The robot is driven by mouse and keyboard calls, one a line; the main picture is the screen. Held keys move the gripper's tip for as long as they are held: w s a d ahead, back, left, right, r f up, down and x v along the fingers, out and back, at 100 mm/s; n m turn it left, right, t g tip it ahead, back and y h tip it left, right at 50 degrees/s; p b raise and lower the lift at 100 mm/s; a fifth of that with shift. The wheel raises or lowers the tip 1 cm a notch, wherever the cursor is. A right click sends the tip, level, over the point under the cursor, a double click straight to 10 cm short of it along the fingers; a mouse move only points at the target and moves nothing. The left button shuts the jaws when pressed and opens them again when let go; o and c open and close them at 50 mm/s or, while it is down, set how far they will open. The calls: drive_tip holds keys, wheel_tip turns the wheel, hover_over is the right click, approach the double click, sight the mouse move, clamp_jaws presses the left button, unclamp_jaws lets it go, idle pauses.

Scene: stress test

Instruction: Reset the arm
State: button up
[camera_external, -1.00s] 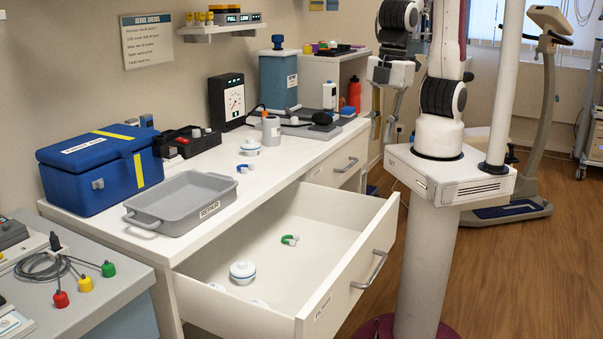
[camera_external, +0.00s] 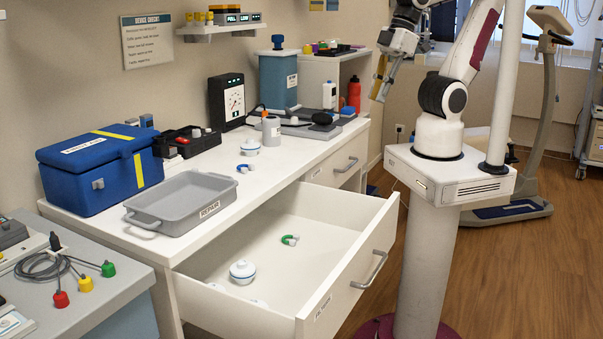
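My arm stands on its white pedestal base (camera_external: 450,175) at the right of the counter, with its upper links tilted and partly cut off by the top edge of the picture. My gripper (camera_external: 380,90) hangs from the wrist, pointing down, beyond the far right end of the white counter. It is raised above counter height and I see nothing held in it. It is small and seen at an angle, so how far its fingers are apart is unclear.
An open drawer (camera_external: 345,270) holds a white round jar (camera_external: 242,271) and a green-white curved piece (camera_external: 290,240). On the counter are a grey tray (camera_external: 181,219), a blue box (camera_external: 85,190) and a red bottle (camera_external: 354,94). A white post (camera_external: 504,90) stands beside my arm.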

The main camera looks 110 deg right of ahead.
drive_tip(key=shift+m+t+h, duration=0.3)
drive_tip(key=shift+m+t, duration=0.4)
drive_tip(key=shift+m, duration=0.2)
drive_tip(key=shift+s+d+r, duration=0.2)
drive_tip(key=shift+d+r, duration=0.4)
drive_tip(key=shift+d, duration=0.3)
drive_tip(key=shift+s+d+r, duration=0.2)
drive_tip(key=shift+d+r, duration=0.4)
drive_tip(key=shift+d, duration=0.25)
